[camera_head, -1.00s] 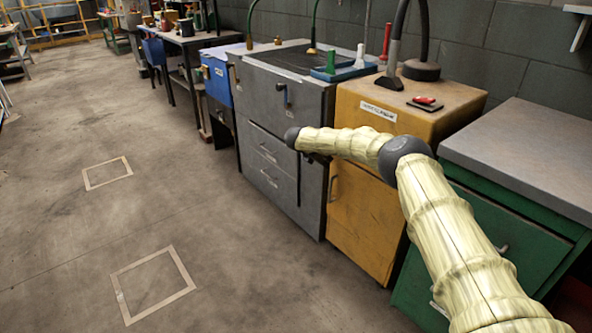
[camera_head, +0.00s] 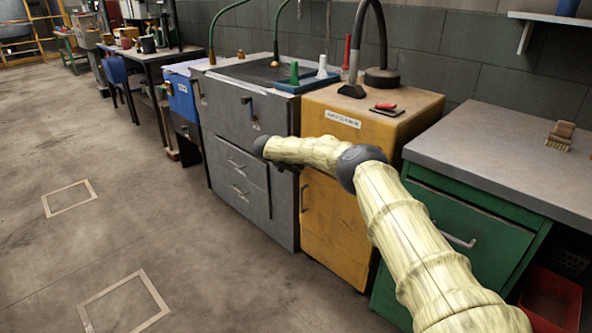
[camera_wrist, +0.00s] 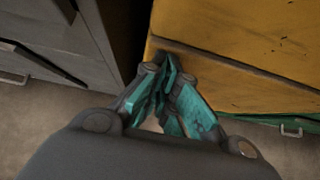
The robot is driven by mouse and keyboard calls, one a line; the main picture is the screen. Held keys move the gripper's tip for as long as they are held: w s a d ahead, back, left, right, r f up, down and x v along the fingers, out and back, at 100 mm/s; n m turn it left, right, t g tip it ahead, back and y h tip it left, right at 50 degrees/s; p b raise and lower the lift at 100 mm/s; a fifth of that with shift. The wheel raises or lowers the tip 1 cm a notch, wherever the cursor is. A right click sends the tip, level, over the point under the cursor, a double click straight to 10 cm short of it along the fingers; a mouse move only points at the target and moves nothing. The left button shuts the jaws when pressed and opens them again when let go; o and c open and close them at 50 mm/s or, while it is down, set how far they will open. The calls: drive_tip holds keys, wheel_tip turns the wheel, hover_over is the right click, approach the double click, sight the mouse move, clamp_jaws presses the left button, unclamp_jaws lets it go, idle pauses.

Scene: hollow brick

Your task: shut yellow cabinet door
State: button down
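The yellow cabinet (camera_head: 336,225) stands between the grey cabinet and the green one, its front door facing the aisle, with a dark handle on the left side. In the wrist view the yellow cabinet (camera_wrist: 245,35) fills the upper right, with a dark seam along its front edge. The door looks nearly flush; I cannot tell whether it is fully shut. My gripper (camera_wrist: 166,78) has its teal fingers together and empty, right at the cabinet's front left corner; contact is unclear. In the head view my gripper (camera_head: 284,168) is mostly hidden by my arm.
The grey cabinet (camera_head: 232,128) stands close on the left, with a narrow dark gap between. The green cabinet (camera_head: 470,215) is on the right, with a red bin (camera_head: 550,298) beside it. Open floor (camera_head: 150,220) lies to the left.

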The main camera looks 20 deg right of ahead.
drive_tip(key=s+a+f+p+v, duration=0.1)
drive_tip(key=a+f+p+v, duration=0.1)
drive_tip(key=v, duration=1)
drive_tip(key=shift+a+r, duration=0.25)
